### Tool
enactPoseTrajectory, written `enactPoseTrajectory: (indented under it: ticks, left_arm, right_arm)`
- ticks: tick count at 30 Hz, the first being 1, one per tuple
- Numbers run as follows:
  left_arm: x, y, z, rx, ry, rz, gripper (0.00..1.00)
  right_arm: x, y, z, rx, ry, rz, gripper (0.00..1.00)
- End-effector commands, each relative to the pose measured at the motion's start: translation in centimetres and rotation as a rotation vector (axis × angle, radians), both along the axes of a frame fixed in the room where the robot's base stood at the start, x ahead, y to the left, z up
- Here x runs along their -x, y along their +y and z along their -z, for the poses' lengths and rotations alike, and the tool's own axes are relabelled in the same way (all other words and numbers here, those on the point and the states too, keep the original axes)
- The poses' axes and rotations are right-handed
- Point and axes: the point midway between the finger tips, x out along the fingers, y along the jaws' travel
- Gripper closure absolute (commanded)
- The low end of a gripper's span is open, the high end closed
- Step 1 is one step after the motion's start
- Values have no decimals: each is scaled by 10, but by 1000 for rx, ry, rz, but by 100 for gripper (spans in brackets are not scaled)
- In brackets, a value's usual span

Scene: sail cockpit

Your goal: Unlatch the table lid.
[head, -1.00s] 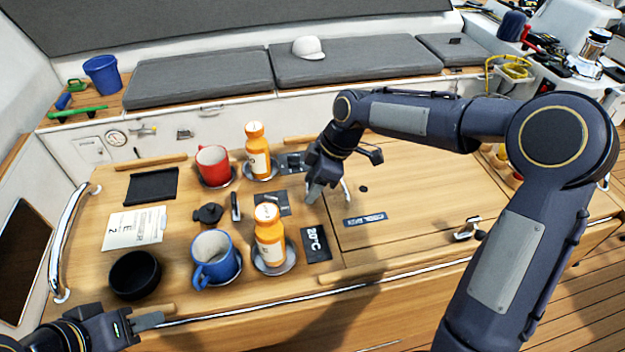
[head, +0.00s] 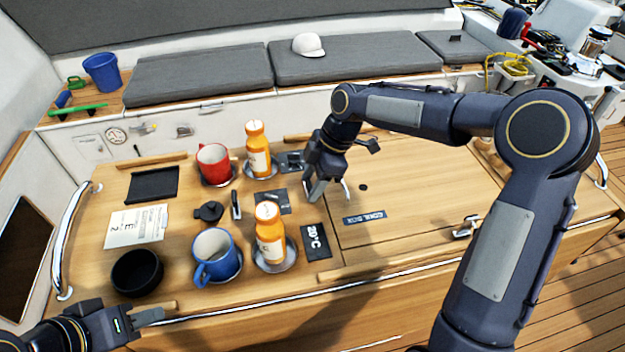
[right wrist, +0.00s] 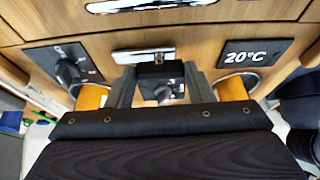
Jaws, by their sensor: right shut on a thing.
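The table lid (head: 430,190) is the wooden panel with the cool box label, at the right of the table. It lies flat and closed. My right gripper (head: 316,197) is low at the lid's left edge, just right of a dark plate (head: 277,203). In the right wrist view, its two fingers (right wrist: 160,78) are shut on a small black block with a round knob-like face (right wrist: 163,90), which appears to be the latch. In the head view my fingers hide that part. My left gripper (head: 150,317) is empty at the bottom left; its finger spacing is unclear.
Two orange bottles (head: 269,238) (head: 257,152) stand close to my right gripper. A blue mug (head: 213,262), red mug (head: 214,161) and black bowl (head: 136,272) stand further left. A metal catch (head: 466,227) is at the lid's front edge. The lid top is mostly clear.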

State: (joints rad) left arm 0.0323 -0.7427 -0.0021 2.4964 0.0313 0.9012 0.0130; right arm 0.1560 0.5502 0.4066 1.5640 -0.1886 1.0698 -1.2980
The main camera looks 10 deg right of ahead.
Motion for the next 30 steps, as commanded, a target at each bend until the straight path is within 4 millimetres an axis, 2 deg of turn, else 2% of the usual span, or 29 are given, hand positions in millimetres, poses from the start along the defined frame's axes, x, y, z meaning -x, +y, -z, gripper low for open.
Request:
enactPoseTrajectory:
  ticks: [1, 5, 16, 24, 30]
  left_arm:
    - [0, 0, 0, 0, 0, 0, 64]
    - [0, 0, 0, 0, 0, 0, 64]
    - [0, 0, 1, 0, 0, 0, 64]
    - [0, 0, 6, 0, 0, 0, 64]
    - [0, 0, 7, 0, 0, 0, 64]
  right_arm:
    - [-1, 0, -1, 1, -4, -2, 49]
    - [0, 0, -1, 1, -3, -1, 32]
    - [-1, -2, -5, 0, -3, 1, 31]
    - [-2, -20, -46, 1, -6, 3, 31]
    - [-1, -28, -68, 0, -4, 1, 31]
